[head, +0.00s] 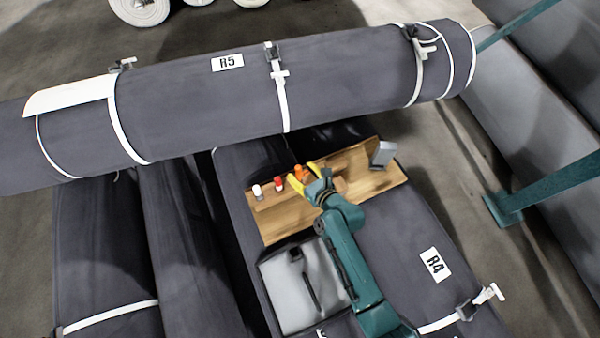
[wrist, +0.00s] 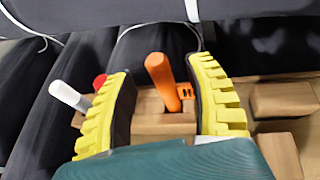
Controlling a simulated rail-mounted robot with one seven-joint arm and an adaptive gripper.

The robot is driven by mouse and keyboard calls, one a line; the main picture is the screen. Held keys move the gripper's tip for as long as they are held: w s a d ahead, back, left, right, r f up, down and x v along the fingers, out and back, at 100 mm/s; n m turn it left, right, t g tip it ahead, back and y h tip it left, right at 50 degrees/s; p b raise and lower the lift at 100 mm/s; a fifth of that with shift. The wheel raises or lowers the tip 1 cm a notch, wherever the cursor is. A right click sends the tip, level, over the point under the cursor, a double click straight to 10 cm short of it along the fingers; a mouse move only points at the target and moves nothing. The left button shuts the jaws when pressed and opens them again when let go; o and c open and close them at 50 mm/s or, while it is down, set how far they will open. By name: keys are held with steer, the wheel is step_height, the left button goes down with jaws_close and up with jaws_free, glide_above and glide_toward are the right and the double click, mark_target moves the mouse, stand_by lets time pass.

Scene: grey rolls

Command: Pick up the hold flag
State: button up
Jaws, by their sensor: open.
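The hold flag is an orange peg with a small tag marked H; it shows in the head view (head: 299,171) and upright, leaning slightly, in the wrist view (wrist: 162,80). Its lower end stands in a wooden block (wrist: 150,124) on the wooden board. My gripper (head: 305,174) is open, with its yellow ribbed fingers on either side of the flag in the wrist view (wrist: 161,68). Gaps show between the peg and both fingers; the H tag is close to the right finger.
A red peg (head: 279,183) and a white peg (head: 257,190) stand left of the flag. The wooden board (head: 276,225) lies on roll R4 (head: 405,225), with a grey object (head: 382,154) at its right. A grey case (head: 285,300) is in front. Roll R5 (head: 190,95) crosses behind.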

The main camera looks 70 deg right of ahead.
steer(key=shift+b+x, duration=0.3)
steer(key=shift+x, duration=0.95)
steer(key=shift+s+r, duration=0.15)
steer(key=shift+c, duration=0.8)
jaws_close()
steer(key=shift+r, duration=0.1)
